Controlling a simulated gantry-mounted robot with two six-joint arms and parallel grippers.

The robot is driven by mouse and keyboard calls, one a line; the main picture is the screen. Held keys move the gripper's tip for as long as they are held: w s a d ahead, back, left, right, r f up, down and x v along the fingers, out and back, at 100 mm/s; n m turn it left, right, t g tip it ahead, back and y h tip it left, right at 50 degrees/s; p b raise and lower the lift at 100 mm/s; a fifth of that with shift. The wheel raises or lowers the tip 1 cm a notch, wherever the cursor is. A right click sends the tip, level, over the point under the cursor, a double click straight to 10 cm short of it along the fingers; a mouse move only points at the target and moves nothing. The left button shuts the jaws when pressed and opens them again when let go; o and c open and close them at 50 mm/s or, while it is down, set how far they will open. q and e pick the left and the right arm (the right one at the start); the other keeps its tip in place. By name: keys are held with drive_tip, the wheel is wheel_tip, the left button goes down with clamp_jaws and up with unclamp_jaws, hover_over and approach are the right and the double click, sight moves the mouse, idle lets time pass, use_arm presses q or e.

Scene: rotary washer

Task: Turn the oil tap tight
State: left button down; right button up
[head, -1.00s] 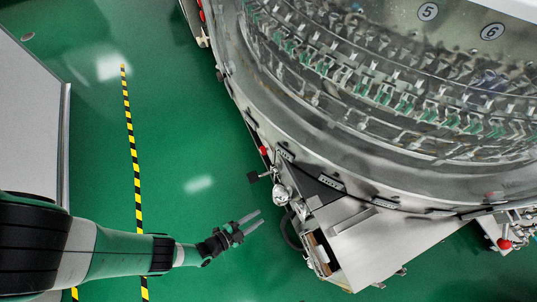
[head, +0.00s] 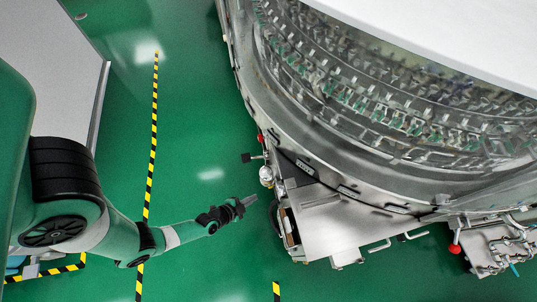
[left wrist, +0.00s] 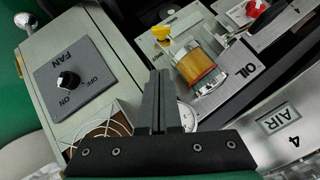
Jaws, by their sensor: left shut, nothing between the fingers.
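In the left wrist view, an amber oil cup (left wrist: 197,67) sits in a metal frame beside the label OIL (left wrist: 237,75). A small yellow tap handle (left wrist: 162,32) is at the frame's upper left end, and a red handle (left wrist: 256,9) is at the top right. My left gripper (head: 250,200) is shut and empty, just left of the machine's metal box in the head view. Its fingers (left wrist: 157,100) point toward the oil cup, below the yellow handle, apparently without touching. They partly cover a round dial (left wrist: 186,115). My right gripper is not in view.
The washer's metal box (head: 340,228) and round glass drum (head: 390,110) fill the right of the head view. A FAN panel (left wrist: 85,70) with a black knob is left of my fingers, and an AIR label (left wrist: 282,122) is right.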

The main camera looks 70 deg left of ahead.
use_arm(q)
drive_tip(key=b, duration=0.8)
hover_over(272, 187)
drive_tip(key=s+d, duration=0.3)
wheel_tip(272, 187, down, 7)
drive_tip(key=a+f+b, duration=0.1)
drive_tip(key=b, duration=0.1)
drive_tip(key=a+f+b, duration=0.1)
drive_tip(key=b, duration=0.1)
drive_tip(key=shift+f, duration=0.35)
drive_tip(key=shift+r, duration=0.1)
drive_tip(key=shift+d, duration=0.1)
